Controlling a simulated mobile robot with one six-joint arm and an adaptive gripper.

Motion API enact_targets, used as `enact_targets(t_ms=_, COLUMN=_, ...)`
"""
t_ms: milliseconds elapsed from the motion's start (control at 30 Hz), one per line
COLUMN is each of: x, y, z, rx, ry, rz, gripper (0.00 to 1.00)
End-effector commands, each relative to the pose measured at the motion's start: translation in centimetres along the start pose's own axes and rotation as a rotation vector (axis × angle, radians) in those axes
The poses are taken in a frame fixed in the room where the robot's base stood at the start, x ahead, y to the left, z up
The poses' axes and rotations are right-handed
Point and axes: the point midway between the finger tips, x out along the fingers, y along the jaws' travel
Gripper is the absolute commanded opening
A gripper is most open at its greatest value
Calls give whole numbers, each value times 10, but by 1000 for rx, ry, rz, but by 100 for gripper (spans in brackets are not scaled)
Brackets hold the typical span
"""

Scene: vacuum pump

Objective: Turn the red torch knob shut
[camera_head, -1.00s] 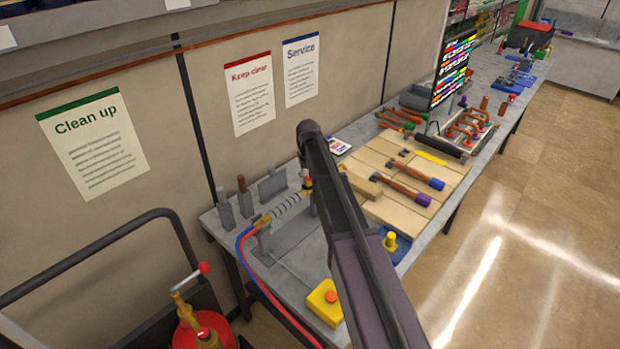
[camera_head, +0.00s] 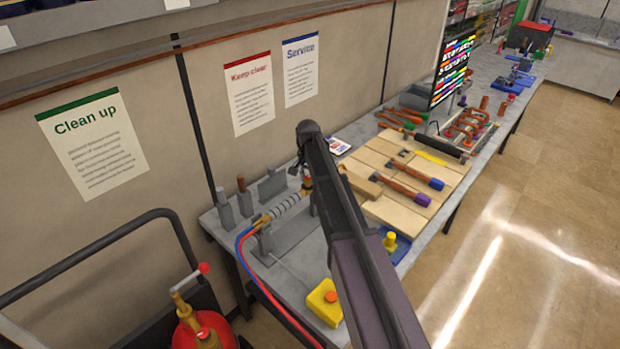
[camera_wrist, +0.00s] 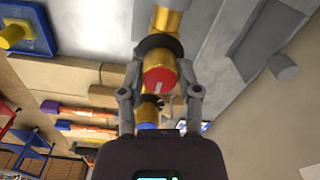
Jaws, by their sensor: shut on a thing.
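The red torch knob (camera_wrist: 159,79), a round cap with a pale mark, sits on the brass torch body (camera_wrist: 168,22) in the wrist view. My gripper (camera_wrist: 160,76) has one finger on each side of the knob and is shut on it. A blue knob (camera_wrist: 148,112) shows just below, closer to my palm. In the head view the torch (camera_head: 287,206) lies in a grey stand on the bench, with red and blue hoses at its left end. My arm hides part of the torch's right end there.
Grey blocks (camera_head: 225,210) stand behind the torch. A yellow box with an orange button (camera_head: 325,300) and wooden boards with tools (camera_head: 400,207) are on the bench. A red gas cylinder (camera_head: 205,335) on a cart stands at the lower left.

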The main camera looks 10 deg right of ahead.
Motion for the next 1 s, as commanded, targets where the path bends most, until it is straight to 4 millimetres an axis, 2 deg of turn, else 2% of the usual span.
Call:
enact_targets(t_ms=400, x=0, y=0, z=3, rx=9, ry=-7, rz=-1, gripper=0)
enact_targets(t_ms=433, x=0, y=0, z=3, rx=9, ry=-7, rz=-1, gripper=47)
enact_targets(t_ms=533, x=0, y=0, z=3, rx=8, ry=-6, rz=-1, gripper=76)
enact_targets(t_ms=1000, x=0, y=0, z=1, rx=9, ry=-2, rz=0, gripper=79)
